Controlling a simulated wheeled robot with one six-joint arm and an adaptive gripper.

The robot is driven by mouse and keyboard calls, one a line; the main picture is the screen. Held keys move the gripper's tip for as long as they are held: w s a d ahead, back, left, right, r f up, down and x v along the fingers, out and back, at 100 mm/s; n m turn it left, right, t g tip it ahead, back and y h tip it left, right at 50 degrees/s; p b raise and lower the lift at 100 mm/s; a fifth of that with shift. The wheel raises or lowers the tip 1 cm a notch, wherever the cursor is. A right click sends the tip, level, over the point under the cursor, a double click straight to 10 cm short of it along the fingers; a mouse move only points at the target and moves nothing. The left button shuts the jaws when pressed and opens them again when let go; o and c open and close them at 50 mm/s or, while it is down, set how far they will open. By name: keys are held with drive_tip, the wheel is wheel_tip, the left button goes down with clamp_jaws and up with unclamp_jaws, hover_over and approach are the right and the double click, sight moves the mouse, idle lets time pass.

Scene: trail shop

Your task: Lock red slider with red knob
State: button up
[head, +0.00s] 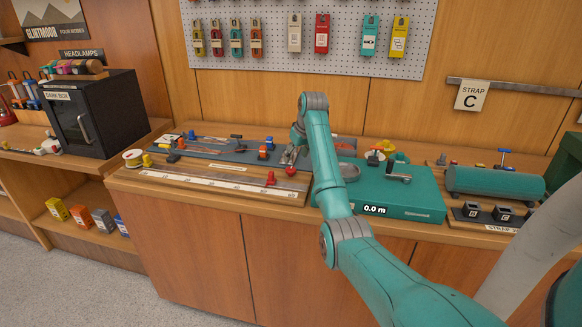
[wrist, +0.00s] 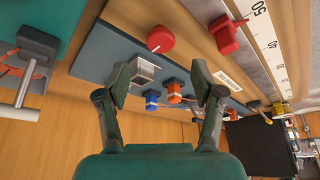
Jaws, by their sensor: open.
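The red slider (head: 271,178) stands on the white-scaled wooden track board (head: 292,200); it also shows at the upper right in the wrist view (wrist: 228,35). The round red knob (wrist: 161,39) sits left of the slider in the wrist view, near the board's edge. In the head view the knob (head: 291,171) is just below my gripper (head: 290,157). In the wrist view my gripper (wrist: 159,75) is open and empty, its fingers apart. The knob lies beyond the fingertips, between their lines, without visible contact. The slider is outside the right finger.
A clear-topped block (wrist: 143,70) and blue (wrist: 152,98) and orange (wrist: 174,92) parts lie between my fingers in the wrist view, on the blue-grey board. A teal case (head: 405,195) stands right of my arm. A black box (head: 95,112) is at left.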

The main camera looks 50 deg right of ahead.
sight(291, 169)
drive_tip(key=x, duration=0.7)
drive_tip(key=c, duration=1.1)
